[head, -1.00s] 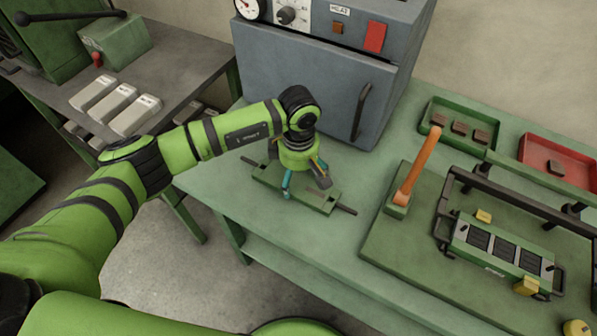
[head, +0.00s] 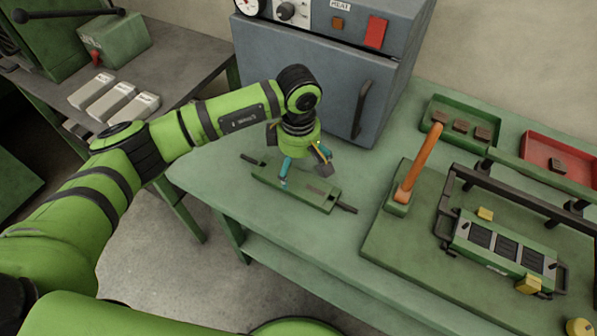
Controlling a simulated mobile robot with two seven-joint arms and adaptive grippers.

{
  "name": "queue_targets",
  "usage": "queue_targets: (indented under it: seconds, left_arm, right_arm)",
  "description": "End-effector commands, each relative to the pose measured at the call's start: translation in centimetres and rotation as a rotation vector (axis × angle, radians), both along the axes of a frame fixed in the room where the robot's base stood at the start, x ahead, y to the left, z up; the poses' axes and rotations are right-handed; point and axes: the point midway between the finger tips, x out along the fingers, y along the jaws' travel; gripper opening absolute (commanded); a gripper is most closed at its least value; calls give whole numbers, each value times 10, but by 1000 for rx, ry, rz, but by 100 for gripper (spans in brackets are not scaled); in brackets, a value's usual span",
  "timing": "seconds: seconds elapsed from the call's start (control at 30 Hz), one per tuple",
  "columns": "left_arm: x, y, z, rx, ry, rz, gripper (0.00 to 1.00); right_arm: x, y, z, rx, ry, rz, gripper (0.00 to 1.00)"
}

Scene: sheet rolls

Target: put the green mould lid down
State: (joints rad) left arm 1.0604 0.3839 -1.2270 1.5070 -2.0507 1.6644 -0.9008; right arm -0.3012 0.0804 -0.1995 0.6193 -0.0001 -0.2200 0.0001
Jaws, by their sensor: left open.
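The green mould lid (head: 265,181) lies flat on the green table (head: 225,205), in front of the grey heater. It is a long green plate with a dark handle at each end. My left gripper (head: 303,178) is open just above the middle of the lid, with its teal and grey fingers spread. The gripper and its wrist hide part of the lid's far side. My right gripper is not in view.
The grey heater (head: 305,80) stands close behind my left wrist. To the right are an orange-handled lever (head: 422,165), a green mould (head: 500,250) with dark cavities, a green tray (head: 432,104) and a red tray (head: 578,180). Bare table lies between lid and lever.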

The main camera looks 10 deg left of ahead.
Motion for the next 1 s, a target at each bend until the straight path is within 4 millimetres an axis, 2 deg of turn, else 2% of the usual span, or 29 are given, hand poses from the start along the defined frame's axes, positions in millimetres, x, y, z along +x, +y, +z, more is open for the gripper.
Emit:
queue_targets:
  seconds: [0.03, 0.2, 0.4, 0.6, 0.87, 0.97, 1.0]
  left_arm:
    - [2, 0, 10, -1, -8, -2, 100]
    - [1, -1, 47, -1, -6, -2, 100]
    - [1, 0, 77, 0, -3, -1, 100]
    - [0, 0, 87, 0, 0, -1, 100]
    - [-1, -2, 87, -5, 2, -2, 100]
    - [-9, -18, 80, -75, 26, -6, 100]
    - [-15, -32, 76, -136, 45, -7, 100]
  right_arm:
    - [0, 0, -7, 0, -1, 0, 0]
    - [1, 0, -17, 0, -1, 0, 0]
    - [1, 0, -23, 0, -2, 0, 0]
    - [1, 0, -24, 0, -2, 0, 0]
    - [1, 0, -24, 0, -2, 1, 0]
    - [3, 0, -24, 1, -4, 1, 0]
    - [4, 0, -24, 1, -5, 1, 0]
